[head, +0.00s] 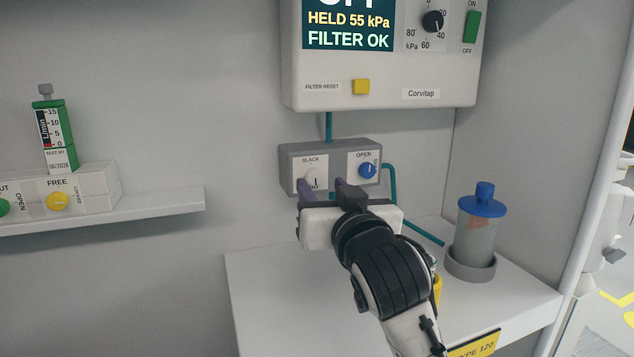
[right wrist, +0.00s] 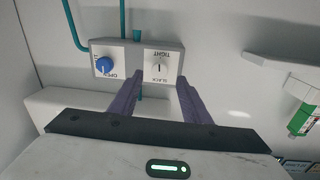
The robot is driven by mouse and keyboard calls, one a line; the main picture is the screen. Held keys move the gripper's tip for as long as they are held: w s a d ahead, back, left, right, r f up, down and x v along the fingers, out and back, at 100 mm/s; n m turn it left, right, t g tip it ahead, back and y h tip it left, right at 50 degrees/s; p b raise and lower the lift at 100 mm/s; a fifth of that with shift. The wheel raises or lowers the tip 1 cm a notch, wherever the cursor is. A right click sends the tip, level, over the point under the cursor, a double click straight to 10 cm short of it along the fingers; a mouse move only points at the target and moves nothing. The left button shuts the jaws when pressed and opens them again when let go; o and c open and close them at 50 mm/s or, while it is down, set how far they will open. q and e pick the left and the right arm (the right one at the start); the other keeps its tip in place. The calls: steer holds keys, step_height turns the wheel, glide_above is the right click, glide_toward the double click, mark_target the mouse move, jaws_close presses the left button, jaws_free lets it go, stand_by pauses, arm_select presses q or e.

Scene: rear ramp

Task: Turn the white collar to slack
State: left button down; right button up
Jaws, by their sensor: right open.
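The white collar (head: 313,176) is on a square white plate marked SLACK and TIGHT, on the left half of a grey wall block (head: 334,150). It also shows in the right wrist view (right wrist: 160,64), where the picture is upside down. A dark line is on its face; which word it points at is hard to tell. My right gripper (head: 325,185) is open, its two purple fingers pointing at the plate. In the right wrist view the fingers (right wrist: 158,80) spread to either side of the collar's line, with no visible contact. My left gripper is out of view.
A blue knob (head: 368,170) marked OPEN sits just right on the same block. Teal tubing (head: 392,190) runs beside it. A blue-lidded canister (head: 478,225) stands on the white shelf at right. The Corvitap unit (head: 385,70) hangs above.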

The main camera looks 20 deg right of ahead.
mark_target(315, 177)
steer(key=w, duration=0.3)
steer(key=shift+w+d, duration=0.15)
steer(key=shift+w, duration=0.45)
